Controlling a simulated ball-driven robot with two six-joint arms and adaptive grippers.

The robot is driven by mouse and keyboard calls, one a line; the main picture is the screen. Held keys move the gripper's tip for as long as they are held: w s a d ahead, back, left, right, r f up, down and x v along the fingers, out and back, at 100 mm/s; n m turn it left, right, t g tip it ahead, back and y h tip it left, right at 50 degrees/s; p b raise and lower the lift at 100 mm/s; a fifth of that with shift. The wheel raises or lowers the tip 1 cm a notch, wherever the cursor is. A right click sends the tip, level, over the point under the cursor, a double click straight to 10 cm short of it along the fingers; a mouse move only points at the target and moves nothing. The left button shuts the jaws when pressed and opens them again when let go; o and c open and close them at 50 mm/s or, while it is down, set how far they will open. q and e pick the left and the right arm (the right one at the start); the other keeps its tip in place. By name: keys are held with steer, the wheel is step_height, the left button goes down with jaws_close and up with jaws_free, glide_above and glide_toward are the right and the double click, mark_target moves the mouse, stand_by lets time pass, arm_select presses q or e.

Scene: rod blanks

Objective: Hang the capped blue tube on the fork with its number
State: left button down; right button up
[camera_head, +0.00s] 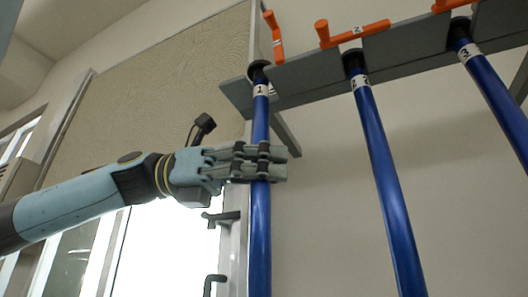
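A blue tube with a black cap and a white label "1" (260,215) stands nearly upright at the middle of the view. Its cap (258,69) is at the left end of the grey rail, just below an orange fork (274,36); whether cap and fork touch I cannot tell. My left gripper (264,162) comes in from the left. Its fingers cross the tube below the label and appear closed on it. The tube's lower end is out of view. My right gripper is not in view.
Blue tubes labelled 2 (383,175) and 3 (495,95) hang with black caps at the grey rail (310,78), near orange forks (352,34). A bright window with a handle (220,217) lies behind my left arm. Wall shows between the tubes.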

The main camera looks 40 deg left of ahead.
arm_select(q)
steer(key=shift+w+a+f+p, duration=0.2)
steer(key=shift+w+f+p, duration=0.1)
steer(key=shift+w+p, duration=0.35)
steer(key=shift+w+a+f+p, duration=0.15)
steer(key=shift+w+f+p, duration=0.15)
steer(key=shift+w+p, duration=0.35)
steer(key=shift+w, duration=0.1)
steer(key=c, duration=1.4)
jaws_free()
steer(key=shift+o, duration=0.2)
steer(key=shift+r, duration=0.1)
step_height(320, 180, up, 10)
